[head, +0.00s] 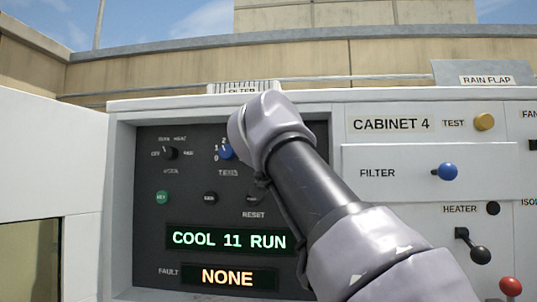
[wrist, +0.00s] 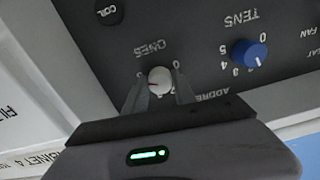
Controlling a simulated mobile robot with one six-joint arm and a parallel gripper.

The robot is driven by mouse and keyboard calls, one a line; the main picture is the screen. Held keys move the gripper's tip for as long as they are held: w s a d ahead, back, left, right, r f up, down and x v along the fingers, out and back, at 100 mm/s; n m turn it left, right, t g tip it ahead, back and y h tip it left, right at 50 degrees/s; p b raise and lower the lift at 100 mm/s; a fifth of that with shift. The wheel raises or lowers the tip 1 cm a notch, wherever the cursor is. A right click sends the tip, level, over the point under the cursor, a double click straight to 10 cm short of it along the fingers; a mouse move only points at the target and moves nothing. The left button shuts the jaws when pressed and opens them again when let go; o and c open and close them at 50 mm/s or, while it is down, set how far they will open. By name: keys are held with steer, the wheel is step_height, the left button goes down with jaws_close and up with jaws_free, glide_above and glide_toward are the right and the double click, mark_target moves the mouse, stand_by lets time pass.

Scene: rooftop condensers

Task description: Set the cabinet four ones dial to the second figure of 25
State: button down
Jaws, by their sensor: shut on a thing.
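My gripper (wrist: 158,93) is shut on this knob, one finger on each side. In the head view my arm hides the ones dial and the gripper. The blue tens dial (wrist: 249,54) is beside it and also shows in the head view (head: 226,152). The display (head: 228,240) reads COOL 11 RUN.
The dark panel sits in a recess, with an open white door (head: 50,170) at its left. The fault display (head: 227,277) reads NONE. To the right are a yellow TEST knob (head: 484,122), a blue FILTER knob (head: 448,172) and a HEATER lever (head: 473,245).

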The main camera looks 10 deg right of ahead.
stand_by(0.3)
steer(key=c, duration=1)
jaws_free()
steer(key=shift+s, duration=0.1)
